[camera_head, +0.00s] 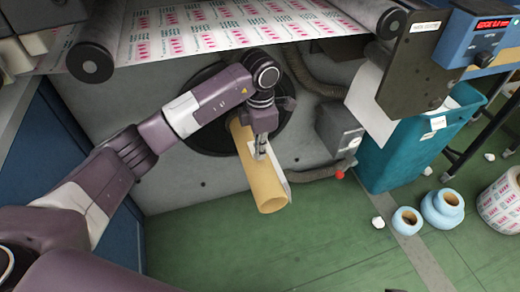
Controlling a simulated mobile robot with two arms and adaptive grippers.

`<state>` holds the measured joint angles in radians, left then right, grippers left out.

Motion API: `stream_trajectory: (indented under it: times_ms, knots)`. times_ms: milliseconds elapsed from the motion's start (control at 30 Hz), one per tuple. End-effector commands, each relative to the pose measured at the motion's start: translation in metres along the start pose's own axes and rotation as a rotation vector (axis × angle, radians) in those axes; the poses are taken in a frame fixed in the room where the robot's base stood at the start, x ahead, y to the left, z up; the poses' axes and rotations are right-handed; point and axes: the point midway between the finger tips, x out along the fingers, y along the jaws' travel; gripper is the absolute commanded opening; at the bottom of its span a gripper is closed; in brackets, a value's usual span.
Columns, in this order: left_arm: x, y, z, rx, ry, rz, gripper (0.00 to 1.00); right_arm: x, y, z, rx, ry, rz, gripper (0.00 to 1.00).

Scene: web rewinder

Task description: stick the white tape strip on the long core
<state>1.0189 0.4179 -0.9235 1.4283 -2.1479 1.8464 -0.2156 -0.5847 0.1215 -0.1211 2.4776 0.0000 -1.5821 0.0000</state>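The long core (264,188) is a tan cardboard tube. It sticks out from the dark round disc (215,112) on the machine face, its open end toward the lower middle. A narrow white strip (281,172), which looks like the tape strip, runs along the core's right side. I cannot tell whether its whole length touches the core. My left gripper (261,151) points down at the core's upper surface, close to the strip. Its fingers are small and partly merged with the strip, so their opening and any hold are unclear. My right gripper is out of view.
Printed web (215,30) runs over rollers above. A grey box (340,130) and hoses sit right of the core. A teal bin (410,150), blue rolls (442,208) and a printed roll (503,205) stand at the right. Green floor (230,245) is open below.

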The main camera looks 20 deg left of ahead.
Motion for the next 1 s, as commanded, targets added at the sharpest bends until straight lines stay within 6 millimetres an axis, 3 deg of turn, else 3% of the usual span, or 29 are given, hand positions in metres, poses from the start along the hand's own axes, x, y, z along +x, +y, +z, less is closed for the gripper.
stream_trajectory:
  times_ms: [967,1000]
  knots:
    - [0.0055,0.0002,-0.0001,-0.001,0.0,0.001,0.0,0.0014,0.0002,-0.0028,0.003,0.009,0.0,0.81]
    - [0.0053,0.0001,0.0,-0.001,0.0,0.0,0.04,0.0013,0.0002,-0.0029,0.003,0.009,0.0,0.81]
